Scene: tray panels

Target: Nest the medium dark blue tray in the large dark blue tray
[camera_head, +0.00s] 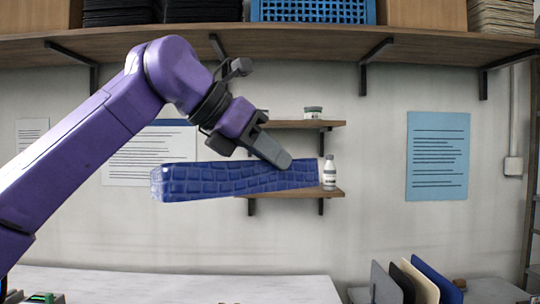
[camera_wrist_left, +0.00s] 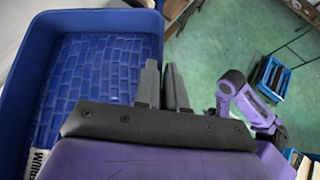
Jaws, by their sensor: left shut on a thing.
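A dark blue tray (camera_head: 215,182) with a brick-like pattern on its surface is held up in the air, roughly level, in the head view. My left gripper (camera_head: 283,160) is shut on the tray's edge. In the left wrist view, the tray (camera_wrist_left: 85,85) fills the left side, with part of a white label at its lower edge. The fingers of the left gripper (camera_wrist_left: 162,75) are at its right wall there. No second dark blue tray can be made out clearly. My right arm shows small in the left wrist view; the state of its gripper is too small to tell.
A white worktop (camera_head: 170,285) lies below, mostly clear. A rack with upright panels (camera_head: 415,283) stands at the lower right. Small wall shelves (camera_head: 300,193) with a white bottle (camera_head: 329,173) are behind the tray. A long shelf (camera_head: 300,42) runs above.

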